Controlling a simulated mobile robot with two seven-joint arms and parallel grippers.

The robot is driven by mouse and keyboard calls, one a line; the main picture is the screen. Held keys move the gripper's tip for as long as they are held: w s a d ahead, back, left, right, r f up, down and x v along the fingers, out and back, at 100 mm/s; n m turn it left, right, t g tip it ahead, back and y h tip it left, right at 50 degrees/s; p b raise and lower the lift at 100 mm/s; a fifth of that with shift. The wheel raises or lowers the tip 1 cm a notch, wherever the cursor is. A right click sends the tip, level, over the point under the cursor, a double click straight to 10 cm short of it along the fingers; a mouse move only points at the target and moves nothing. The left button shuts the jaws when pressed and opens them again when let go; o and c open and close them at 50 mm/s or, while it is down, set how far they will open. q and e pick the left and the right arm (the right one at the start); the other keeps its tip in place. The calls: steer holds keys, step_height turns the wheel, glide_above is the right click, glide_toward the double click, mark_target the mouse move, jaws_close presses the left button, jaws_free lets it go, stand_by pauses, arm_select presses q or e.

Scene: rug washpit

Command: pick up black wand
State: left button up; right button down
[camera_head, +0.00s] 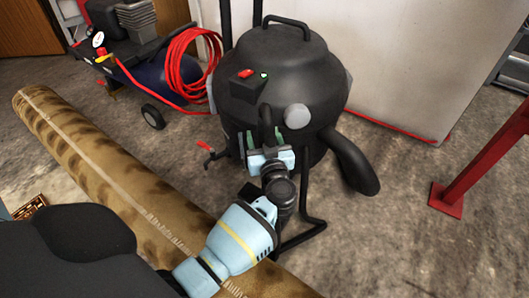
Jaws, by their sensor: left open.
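A large black wet-vacuum drum (310,75) stands at the centre, with a red switch and a grey round knob on its front. My left gripper (266,140) is right in front of the drum's lower front, jaws open and pointing away from me. A short dark upright piece (267,118) shows between or just behind its fingers; I cannot tell if it is the black wand or part of the vacuum. Dark upright tubes (226,20) rise behind the drum, cut off by the top edge. My right gripper is out of view.
A rolled patterned rug (110,175) lies diagonally under my left arm. A blue compressor (165,82) with a coiled red hose (190,60) stands back left. A thick black hose or pipe (350,165) bends down at right. A red metal post (480,165) stands at far right.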

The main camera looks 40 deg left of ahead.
arm_select(q)
steer(key=shift+c, duration=0.4)
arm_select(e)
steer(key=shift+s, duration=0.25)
arm_select(q)
steer(key=shift+c, duration=1.3)
steer(key=c, duration=0.7)
steer(key=shift+r, duration=0.1)
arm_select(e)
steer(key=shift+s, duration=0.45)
